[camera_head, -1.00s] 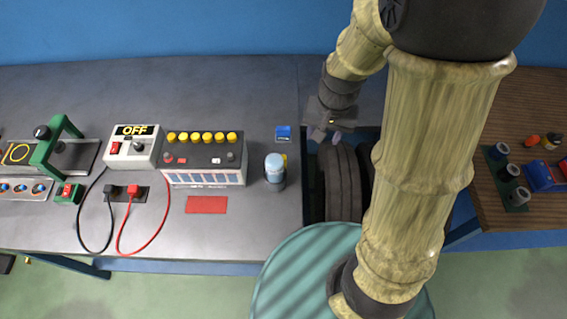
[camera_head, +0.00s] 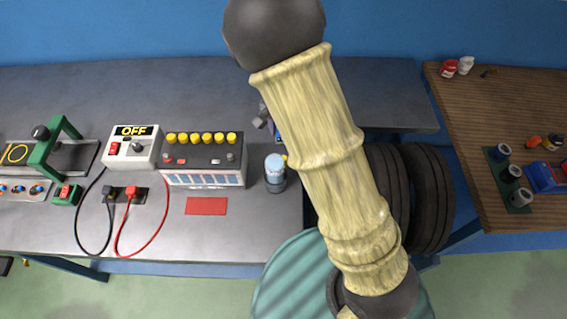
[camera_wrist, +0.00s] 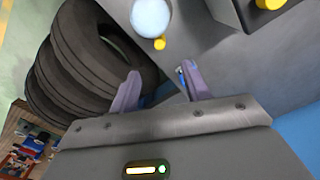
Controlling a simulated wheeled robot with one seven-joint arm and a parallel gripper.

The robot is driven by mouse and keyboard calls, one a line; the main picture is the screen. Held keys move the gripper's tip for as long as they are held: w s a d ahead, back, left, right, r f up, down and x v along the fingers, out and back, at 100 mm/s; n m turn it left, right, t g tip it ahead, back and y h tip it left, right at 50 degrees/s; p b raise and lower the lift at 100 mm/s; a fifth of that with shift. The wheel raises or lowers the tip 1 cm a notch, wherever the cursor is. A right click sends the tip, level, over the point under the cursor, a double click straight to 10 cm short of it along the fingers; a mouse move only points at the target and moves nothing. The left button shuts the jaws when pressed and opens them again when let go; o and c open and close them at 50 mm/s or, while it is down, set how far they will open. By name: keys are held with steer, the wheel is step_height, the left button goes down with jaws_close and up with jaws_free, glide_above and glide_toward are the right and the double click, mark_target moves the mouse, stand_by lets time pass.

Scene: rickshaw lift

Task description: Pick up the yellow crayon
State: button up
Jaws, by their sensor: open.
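A small yellow piece (camera_head: 285,158) shows beside the blue-topped bottle (camera_head: 275,172) at the right end of the grey bench. In the wrist view the yellow piece (camera_wrist: 159,44) has a rounded end and lies close to the pale round bottle top (camera_wrist: 151,17). I cannot tell for sure whether it is the yellow crayon. My gripper (camera_wrist: 159,72) is open and empty, its two purple-grey fingers apart, with the yellow piece beyond the gap between them. In the head view my arm hides most of the gripper, and a grey part shows left of the arm.
A battery box (camera_head: 205,160) with several yellow caps and a grey OFF switch box (camera_head: 132,147) stand left of the bottle. Black tyres (camera_head: 428,195) stand between the bench and the wooden table (camera_head: 460,130). A blue item (camera_wrist: 181,80) is near the right fingertip.

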step_height(320, 180, down, 11)
steer(key=shift+r+p, duration=0.2)
steer(key=shift+p, duration=0.25)
steer(key=shift+f, duration=0.1)
steer(key=shift+f+p, duration=0.65)
steer(key=shift+f, duration=1.9)
jaws_close()
steer(key=shift+r, duration=0.1)
